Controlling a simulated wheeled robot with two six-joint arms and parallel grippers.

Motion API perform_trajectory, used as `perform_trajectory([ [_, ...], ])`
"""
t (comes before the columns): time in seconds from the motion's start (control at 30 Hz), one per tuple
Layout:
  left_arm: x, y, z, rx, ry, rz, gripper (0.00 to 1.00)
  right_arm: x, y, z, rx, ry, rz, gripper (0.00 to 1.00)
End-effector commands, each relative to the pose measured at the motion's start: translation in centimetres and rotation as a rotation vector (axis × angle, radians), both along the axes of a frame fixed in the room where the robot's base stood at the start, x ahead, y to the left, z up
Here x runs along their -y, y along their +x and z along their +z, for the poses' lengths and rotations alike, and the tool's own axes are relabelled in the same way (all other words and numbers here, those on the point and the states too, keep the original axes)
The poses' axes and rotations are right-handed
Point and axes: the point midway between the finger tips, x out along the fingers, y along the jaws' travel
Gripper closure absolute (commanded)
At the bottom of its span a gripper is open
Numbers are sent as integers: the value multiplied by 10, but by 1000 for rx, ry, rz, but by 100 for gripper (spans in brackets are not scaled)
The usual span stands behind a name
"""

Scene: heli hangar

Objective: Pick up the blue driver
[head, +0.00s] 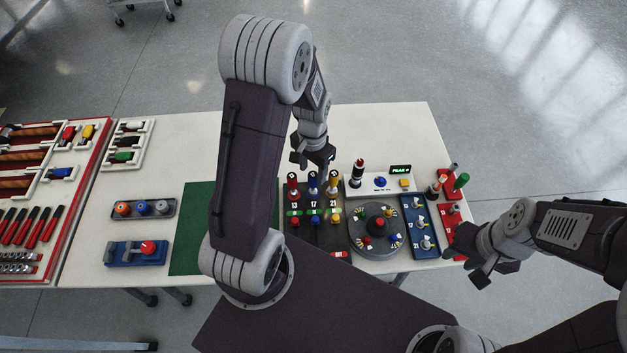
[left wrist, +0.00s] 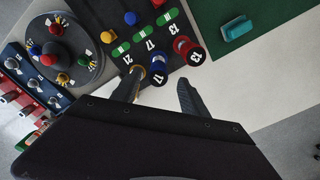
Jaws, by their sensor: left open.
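The blue driver (head: 313,181) stands in a dark rack on the table, between a red driver (head: 292,184) and a yellow driver (head: 333,182). In the left wrist view the blue driver (left wrist: 158,70) shows its round end, with number 17 beside it. My left gripper (head: 316,170) is open and empty, at the rack's far side. In the left wrist view its fingers (left wrist: 158,88) are spread apart near the blue driver, and one finger partly covers the yellow driver. My right gripper (head: 466,268) is by the table's right front edge; its opening is unclear.
The red driver (left wrist: 188,49) is close beside my fingers. A round grey turntable (head: 376,250) and a blue numbered block (head: 418,227) stand right of the rack. A teal block (left wrist: 236,28) lies on the green mat (left wrist: 277,25). The table behind the rack is clear.

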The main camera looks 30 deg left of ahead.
Motion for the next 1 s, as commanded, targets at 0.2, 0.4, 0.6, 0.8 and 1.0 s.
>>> perform_trajectory([
  [0.2, 2, -2, -17, -5, -1, -1, 48, 0, 0, 1, 0, 0, 0, 64],
  [0.4, 4, -2, -50, -2, -1, -1, 48, 0, 0, 1, 0, 0, 0, 64],
  [0.6, 4, -1, -54, 2, 1, -1, 48, 0, 0, 1, 0, 0, 0, 64],
  [0.8, 4, -1, -53, 1, 0, 0, 87, 0, 0, 1, 0, 0, 0, 64],
  [1.0, 4, -1, -53, 1, 1, 0, 100, 0, 0, 1, 0, 0, 0, 64],
])
